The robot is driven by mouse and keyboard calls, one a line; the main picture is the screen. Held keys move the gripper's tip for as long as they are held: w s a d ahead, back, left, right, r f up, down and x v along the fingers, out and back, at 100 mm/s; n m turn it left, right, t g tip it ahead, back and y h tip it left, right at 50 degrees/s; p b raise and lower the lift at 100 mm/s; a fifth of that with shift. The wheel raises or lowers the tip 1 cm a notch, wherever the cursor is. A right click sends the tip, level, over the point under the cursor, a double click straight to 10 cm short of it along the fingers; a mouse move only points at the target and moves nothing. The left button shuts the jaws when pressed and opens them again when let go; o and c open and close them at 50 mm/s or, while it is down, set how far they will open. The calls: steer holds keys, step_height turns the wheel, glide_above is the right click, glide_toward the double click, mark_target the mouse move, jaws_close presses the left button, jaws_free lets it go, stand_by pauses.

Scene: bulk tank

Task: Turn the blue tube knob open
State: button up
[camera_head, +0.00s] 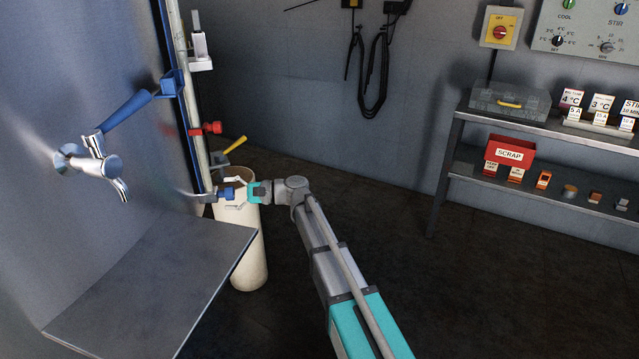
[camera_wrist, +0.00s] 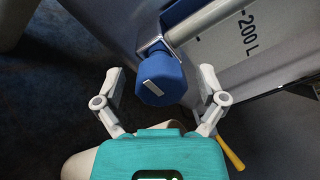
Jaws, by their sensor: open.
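The blue tube knob (camera_head: 230,193) sits low on the side of the tank, at the foot of the pale vertical tube (camera_head: 190,90). In the wrist view the blue knob (camera_wrist: 160,80) has a white mark on its face and lies ahead of and between my finger tips. My gripper (camera_head: 243,194) is close in front of the knob. In the wrist view my gripper (camera_wrist: 160,88) is open, with one finger on each side of the knob and visible gaps to it. Neither finger appears to touch it.
A red knob (camera_head: 208,128) and a yellow lever (camera_head: 235,144) are above the blue knob. A cream bin (camera_head: 250,250) stands behind my gripper. A steel shelf (camera_head: 150,285) juts out at left, below a chrome tap (camera_head: 95,160) with a blue lever. The floor at right is clear.

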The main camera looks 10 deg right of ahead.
steer(key=m, duration=0.9)
steer(key=shift+m, duration=0.4)
steer(key=d+p, duration=0.2)
steer(key=d, duration=1.2)
steer(key=s+d+r+n+h+p, duration=0.4)
steer(key=s+r+n+h+p, duration=0.1)
steer(key=p, duration=0.8)
steer(key=s+d+r+n+h+p, duration=0.5)
steer(key=s+p, duration=0.5)
steer(key=p, duration=0.3)
steer(key=shift+s+r+n+h, duration=0.2)
steer(key=shift+r+n+h, duration=0.3)
steer(key=shift+r+h, duration=0.55)
steer(key=shift+f, duration=0.25)
